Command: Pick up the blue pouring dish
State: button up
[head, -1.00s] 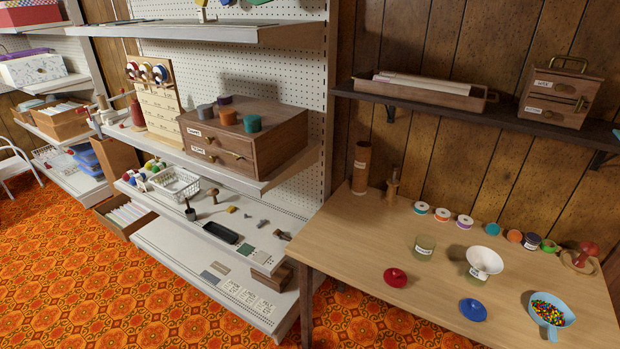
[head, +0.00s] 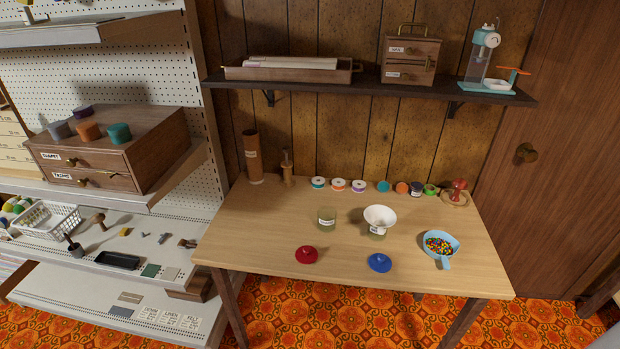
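The blue pouring dish (head: 455,241) is light blue with a short handle pointing toward the front edge. It sits on the right part of the wooden table (head: 270,230) and holds several small multicoloured beads (head: 438,246). My gripper does not show in the head view.
On the table are a red lid (head: 306,254), a blue lid (head: 379,262), a greenish glass jar (head: 327,217) and a white funnel (head: 381,214) on another jar. Several spools and small pots line the back. A dark wall shelf (head: 350,86) hangs above. White shelving stands left.

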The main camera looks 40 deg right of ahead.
aim_at(455, 244)
jog(key=z, duration=1.35)
